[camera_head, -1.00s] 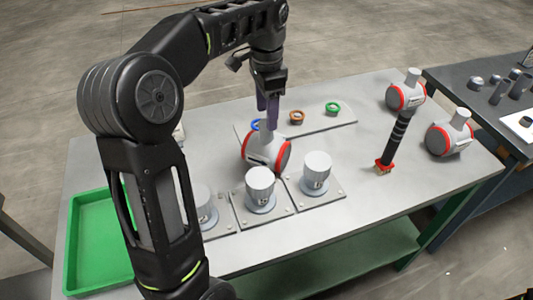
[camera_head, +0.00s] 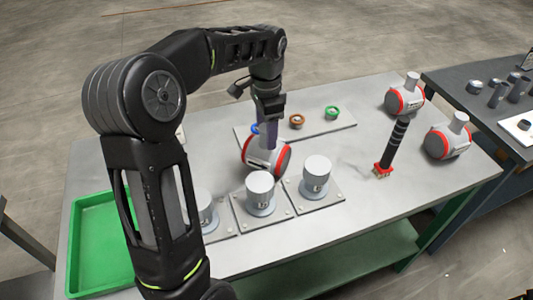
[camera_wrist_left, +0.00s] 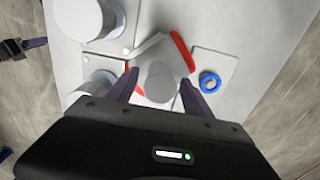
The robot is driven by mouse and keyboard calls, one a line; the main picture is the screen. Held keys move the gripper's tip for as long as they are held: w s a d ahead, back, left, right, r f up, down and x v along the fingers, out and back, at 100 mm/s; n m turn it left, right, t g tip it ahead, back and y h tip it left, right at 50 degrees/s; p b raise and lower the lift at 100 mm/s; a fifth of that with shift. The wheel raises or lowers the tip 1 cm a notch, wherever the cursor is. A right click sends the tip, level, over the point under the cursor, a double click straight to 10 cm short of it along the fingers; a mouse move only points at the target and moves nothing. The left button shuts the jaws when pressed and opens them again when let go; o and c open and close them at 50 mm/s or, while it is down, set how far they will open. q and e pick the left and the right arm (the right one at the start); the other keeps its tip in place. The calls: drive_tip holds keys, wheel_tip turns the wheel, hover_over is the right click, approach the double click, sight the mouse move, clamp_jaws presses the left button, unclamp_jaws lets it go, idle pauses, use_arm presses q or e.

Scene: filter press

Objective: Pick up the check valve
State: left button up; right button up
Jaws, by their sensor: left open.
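Check valves are light grey bodies with red rims and a short upright neck. One (camera_head: 262,160) stands near the table's middle, and its neck also shows in the wrist view (camera_wrist_left: 160,82). My left gripper (camera_head: 268,140) points down over it, open, with one finger on each side of the neck (camera_wrist_left: 158,92). I cannot tell whether the fingers touch the neck. Two similar valves (camera_head: 405,99) (camera_head: 448,140) stand at the table's right end. What looks like my right gripper (camera_wrist_left: 24,47) shows small at the wrist view's left edge, its jaws unclear.
Three grey cylinders on plates, two clear of my arm (camera_head: 260,190) (camera_head: 316,175), stand in front of the valve. Blue, orange (camera_head: 297,121) and green (camera_head: 332,112) rings lie behind.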

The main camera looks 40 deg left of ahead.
use_arm(q)
drive_tip(key=shift+c, duration=0.5)
clamp_jaws()
